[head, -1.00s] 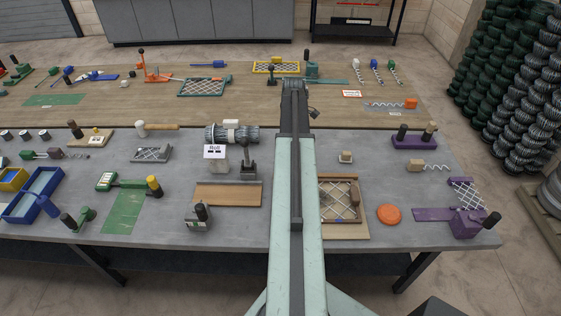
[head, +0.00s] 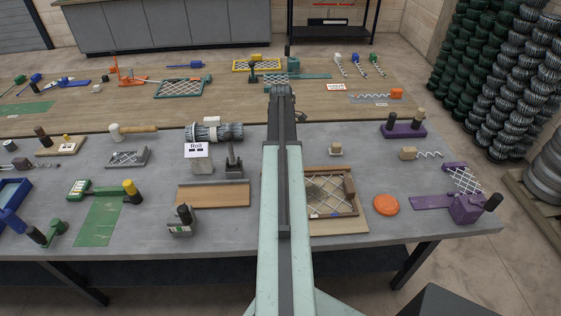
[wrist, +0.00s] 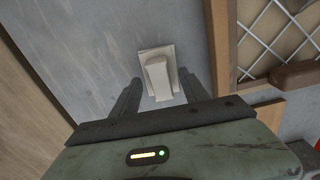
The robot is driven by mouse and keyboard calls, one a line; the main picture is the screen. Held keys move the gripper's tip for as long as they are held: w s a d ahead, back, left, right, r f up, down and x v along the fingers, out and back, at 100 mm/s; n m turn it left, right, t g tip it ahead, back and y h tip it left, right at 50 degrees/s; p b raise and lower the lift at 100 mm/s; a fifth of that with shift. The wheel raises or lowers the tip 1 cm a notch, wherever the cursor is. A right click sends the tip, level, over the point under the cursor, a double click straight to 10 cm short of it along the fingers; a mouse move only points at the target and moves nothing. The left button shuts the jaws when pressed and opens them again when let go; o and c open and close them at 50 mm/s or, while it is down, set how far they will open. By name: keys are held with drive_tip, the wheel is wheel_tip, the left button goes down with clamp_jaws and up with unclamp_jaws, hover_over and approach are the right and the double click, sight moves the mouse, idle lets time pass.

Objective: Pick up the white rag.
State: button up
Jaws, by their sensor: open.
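In the wrist view, a small white piece (wrist: 157,76) sits on a paler flat square on the grey tabletop. It is the likely white rag, though it looks more like a block than cloth. My gripper (wrist: 155,92) is open, with its two dark fingers on either side of the lower part of this piece and nothing clearly held. In the head view, my arm hides the gripper.
A brown frame with wire mesh (head: 330,190) lies on a board right of my arm and shows at the wrist view's right (wrist: 285,30). An orange disc (head: 386,205) and purple tools (head: 465,208) stand farther right. A wooden board (head: 213,195) lies left.

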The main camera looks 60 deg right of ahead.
drive_tip(key=shift+f+b, duration=0.3)
drive_tip(key=shift+f, duration=0.65)
drive_tip(key=shift+r, duration=0.2)
clamp_jaws()
drive_tip(key=shift+r+p, duration=0.15)
drive_tip(key=shift+p, duration=0.2)
drive_tip(key=shift+r, duration=0.25)
wheel_tip(320, 180, up, 3)
drive_tip(key=p, duration=0.3)
drive_tip(key=w+d, duration=0.2)
drive_tip(key=w, duration=0.2)
drive_tip(key=w+d+p, duration=0.1)
drive_tip(key=w+d, duration=0.2)
drive_tip(key=w, duration=0.2)
drive_tip(key=w+d+r, duration=0.1)
drive_tip(key=w+d, duration=0.2)
drive_tip(key=w, duration=0.1)
drive_tip(key=shift+w+d+r+p, duration=0.1)
drive_tip(key=shift+w+d+p, duration=0.2)
drive_tip(key=shift+p, duration=0.1)
drive_tip(key=shift+a, duration=0.1)
